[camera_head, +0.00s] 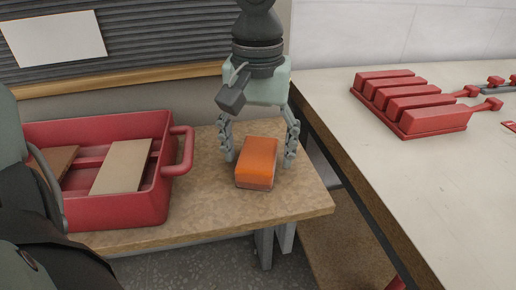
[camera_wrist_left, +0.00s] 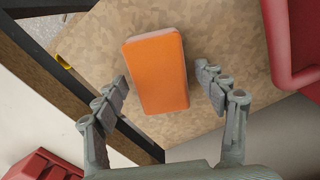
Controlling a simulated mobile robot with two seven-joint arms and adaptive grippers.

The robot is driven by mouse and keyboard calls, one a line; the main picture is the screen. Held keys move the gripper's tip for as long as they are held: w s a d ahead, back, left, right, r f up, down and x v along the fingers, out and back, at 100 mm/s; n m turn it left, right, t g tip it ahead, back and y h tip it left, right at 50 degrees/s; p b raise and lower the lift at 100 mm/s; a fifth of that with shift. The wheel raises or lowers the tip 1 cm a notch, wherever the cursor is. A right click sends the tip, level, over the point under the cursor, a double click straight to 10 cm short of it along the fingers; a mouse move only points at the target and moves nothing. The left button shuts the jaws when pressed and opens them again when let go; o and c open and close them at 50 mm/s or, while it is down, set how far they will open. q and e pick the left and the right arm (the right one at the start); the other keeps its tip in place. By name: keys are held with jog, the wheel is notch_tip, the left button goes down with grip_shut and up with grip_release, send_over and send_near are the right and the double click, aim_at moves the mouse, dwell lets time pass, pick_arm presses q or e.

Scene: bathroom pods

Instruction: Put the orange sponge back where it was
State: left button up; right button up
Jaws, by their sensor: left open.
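The orange sponge (camera_head: 257,160) lies flat on the wooden bench (camera_head: 220,212), near its right end. It also shows in the left wrist view (camera_wrist_left: 158,72), lying just beyond and between the fingertips. My left gripper (camera_head: 261,150) points down at the sponge, with one finger on each side. In the left wrist view my left gripper (camera_wrist_left: 164,84) is open and empty, and a gap shows between each finger and the sponge. My right gripper is not in view.
A red crate (camera_head: 170,200) holding flat brown boards stands on the bench left of the sponge. A pale countertop (camera_head: 430,190) on the right bears a red tray with several red blocks (camera_head: 410,92). A gap separates bench and countertop. The bench front is clear.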

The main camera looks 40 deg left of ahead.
aim_at(258, 153)
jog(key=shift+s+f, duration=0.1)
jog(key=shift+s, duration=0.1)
pick_arm(q)
jog(key=shift+r, duration=0.15)
notch_tip(258, 153, up, 12)
jog(key=p, duration=0.1)
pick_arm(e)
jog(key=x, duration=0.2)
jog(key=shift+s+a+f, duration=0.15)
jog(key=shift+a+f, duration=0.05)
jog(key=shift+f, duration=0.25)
pick_arm(q)
jog(key=shift+s, duration=0.1)
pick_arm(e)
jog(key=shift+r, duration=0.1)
